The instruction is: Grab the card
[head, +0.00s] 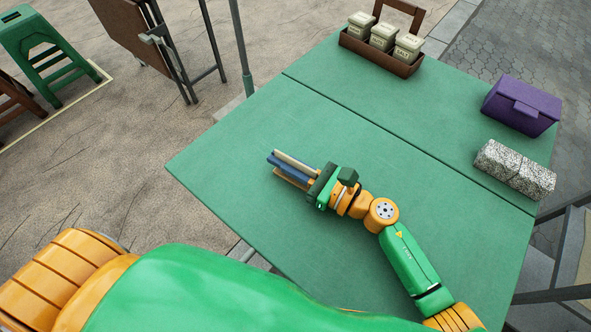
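My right gripper (284,170) reaches out over the middle of the green table, its fingers pointing to the upper left. A narrow blue piece, seemingly the card (287,166), lies between its two tan fingers, fills the gap and sticks out slightly at the tips. The gripper looks shut on it. Its face and any print are too small to make out. No other card shows on the table. My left arm fills the lower left, close to the camera, and its gripper is out of view.
The green table (235,150) is clear around the gripper. At its far edge stands a brown rack (383,54) with white lidded jars (383,37). A purple box (521,105) and a speckled block (514,170) sit at the right. A green stool (42,50) stands at upper left.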

